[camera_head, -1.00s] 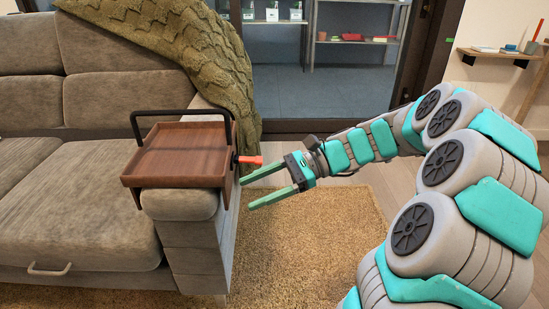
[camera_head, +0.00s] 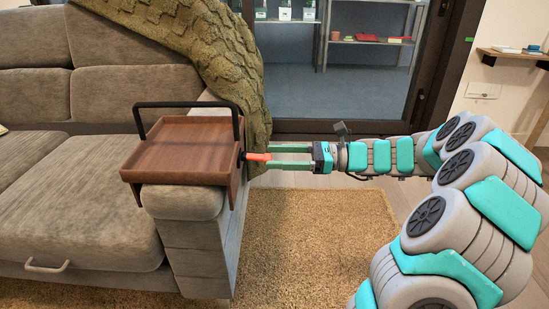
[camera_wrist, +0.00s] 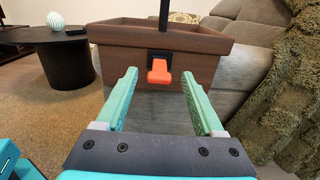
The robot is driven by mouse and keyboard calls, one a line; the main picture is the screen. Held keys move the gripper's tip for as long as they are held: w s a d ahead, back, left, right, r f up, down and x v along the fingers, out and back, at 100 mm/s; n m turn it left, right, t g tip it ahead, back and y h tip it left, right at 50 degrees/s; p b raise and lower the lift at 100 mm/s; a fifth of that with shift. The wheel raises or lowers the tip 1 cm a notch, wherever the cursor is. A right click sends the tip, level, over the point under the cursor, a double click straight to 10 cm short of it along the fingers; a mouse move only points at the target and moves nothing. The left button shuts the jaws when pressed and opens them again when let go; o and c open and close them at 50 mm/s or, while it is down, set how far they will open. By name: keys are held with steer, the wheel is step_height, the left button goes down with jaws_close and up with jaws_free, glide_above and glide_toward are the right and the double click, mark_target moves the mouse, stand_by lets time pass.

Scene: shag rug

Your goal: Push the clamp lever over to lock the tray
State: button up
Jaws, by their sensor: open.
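The brown wooden tray (camera_head: 170,163) sits on the sofa's armrest, with a black handle (camera_head: 187,104) standing over it. The orange clamp lever (camera_head: 258,157) sticks out from the tray's right side on a black mount. It also shows in the wrist view (camera_wrist: 158,72), on the tray wall facing me. My gripper (camera_head: 270,157) is open, pointing left at the lever. In the wrist view my fingers (camera_wrist: 157,82) stand to either side of the lever's line, with the lever centred between them. I cannot tell whether either finger touches it.
The grey sofa (camera_head: 75,210) fills the left, with a green knitted throw (camera_head: 225,55) over its back behind the tray. A shag rug (camera_head: 310,240) lies below my arm. A round black table (camera_wrist: 52,62) shows left in the wrist view.

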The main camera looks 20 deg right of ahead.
steer(key=shift+w+a, duration=0.2)
steer(key=shift+a, duration=0.35)
jaws_close()
